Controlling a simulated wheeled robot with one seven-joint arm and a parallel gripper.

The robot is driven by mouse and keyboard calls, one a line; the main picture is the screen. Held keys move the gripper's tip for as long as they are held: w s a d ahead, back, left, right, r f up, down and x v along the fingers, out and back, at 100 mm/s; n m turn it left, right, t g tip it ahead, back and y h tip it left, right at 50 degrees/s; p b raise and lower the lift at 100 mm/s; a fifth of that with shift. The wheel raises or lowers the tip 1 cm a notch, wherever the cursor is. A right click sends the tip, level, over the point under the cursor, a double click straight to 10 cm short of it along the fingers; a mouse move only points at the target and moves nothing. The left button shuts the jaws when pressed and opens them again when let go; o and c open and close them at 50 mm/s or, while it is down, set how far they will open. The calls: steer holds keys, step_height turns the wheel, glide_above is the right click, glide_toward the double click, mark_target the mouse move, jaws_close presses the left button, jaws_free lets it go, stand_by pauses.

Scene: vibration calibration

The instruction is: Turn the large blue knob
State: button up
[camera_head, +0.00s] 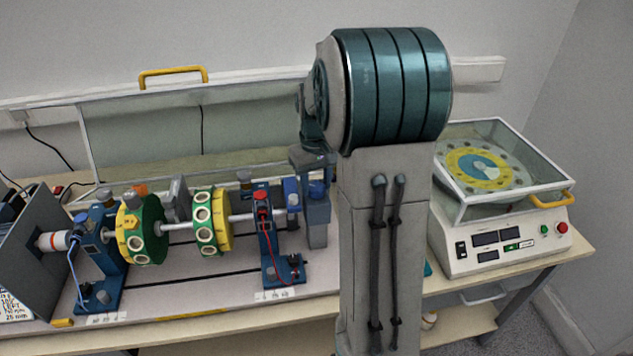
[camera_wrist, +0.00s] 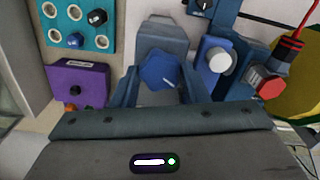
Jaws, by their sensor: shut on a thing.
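The large blue knob (camera_wrist: 159,71) is in the middle of the wrist view, a lobed blue head on a grey-blue block. My gripper (camera_wrist: 160,84) has one finger on each side of the knob and is shut on it. In the head view, my arm stands in front of this area and hides most of the gripper.
A white-capped knob (camera_wrist: 219,60) and a red part (camera_wrist: 267,84) sit close to the right of my gripper. A teal panel (camera_wrist: 78,27) and a purple box (camera_wrist: 80,83) are at left. In the head view, a balancing machine (camera_head: 500,205) stands at right.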

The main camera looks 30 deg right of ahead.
mark_target(316, 186)
stand_by(0.4)
steer(key=o, duration=1)
steer(key=shift+c, duration=0.2)
step_height(316, 186, up, 14)
steer(key=b, duration=0.1)
stand_by(0.4)
steer(key=s+a+f+t, duration=0.1)
steer(key=s+a+f, duration=0.3)
steer(key=s+a, duration=0.3)
steer(key=s+a+f+t, duration=0.2)
steer(key=s+a+f, duration=0.2)
steer(key=s, duration=0.8)
steer(key=a, duration=0.2)
steer(key=shift+s+a+f, duration=0.25)
steer(key=shift+a+f, duration=0.1)
